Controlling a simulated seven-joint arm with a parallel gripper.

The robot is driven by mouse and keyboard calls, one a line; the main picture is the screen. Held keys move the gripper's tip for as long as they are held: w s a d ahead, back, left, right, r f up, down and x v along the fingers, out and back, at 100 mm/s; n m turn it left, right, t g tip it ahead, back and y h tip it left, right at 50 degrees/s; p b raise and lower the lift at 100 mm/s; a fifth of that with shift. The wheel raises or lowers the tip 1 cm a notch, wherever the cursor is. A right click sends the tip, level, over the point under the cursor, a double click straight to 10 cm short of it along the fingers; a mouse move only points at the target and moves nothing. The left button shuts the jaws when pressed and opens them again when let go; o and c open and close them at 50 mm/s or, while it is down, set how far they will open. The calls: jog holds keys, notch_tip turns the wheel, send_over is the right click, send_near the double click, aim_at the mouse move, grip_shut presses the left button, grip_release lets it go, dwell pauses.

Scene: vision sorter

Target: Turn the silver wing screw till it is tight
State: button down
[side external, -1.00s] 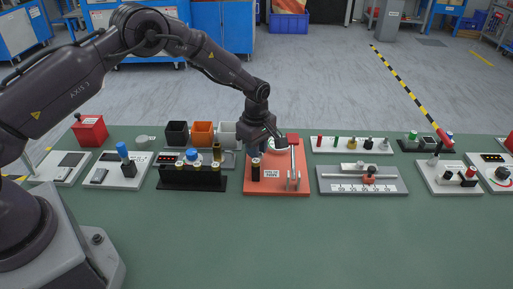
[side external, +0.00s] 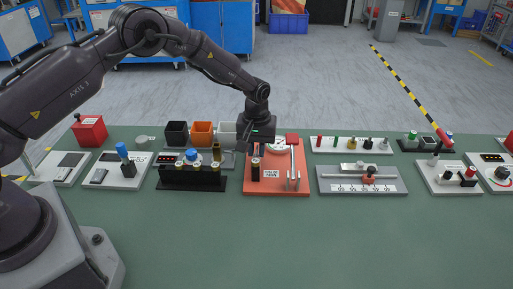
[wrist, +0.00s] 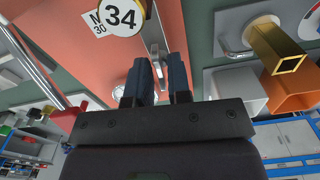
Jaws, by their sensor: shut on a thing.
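My gripper (side external: 257,146) is low over the left back part of an orange-red board (side external: 278,187). In the wrist view its two dark fingers (wrist: 160,78) point at the board, with a small gap between them. A silver metal piece (wrist: 158,58), which looks like the wing screw, shows in that gap, and the fingers are shut on it. Its lower part is hidden by the fingers. In the side view the gripper hides the screw.
A round dial marked 34 (wrist: 122,16) lies close to the fingers. A dark upright cylinder (side external: 256,171) and a long silver lever (side external: 293,165) stand on the board. A black rack (side external: 190,180) is to the left and a slider panel (side external: 340,186) to the right.

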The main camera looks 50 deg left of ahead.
jog(key=m, duration=0.5)
jog(key=shift+m, duration=0.4)
jog(key=m, duration=0.6)
jog(key=shift+r, duration=0.1)
jog(key=m, duration=0.4)
jog(key=shift+d+m, duration=0.1)
jog(key=shift+m, duration=2.5)
jog(key=c, duration=1.3)
grip_release()
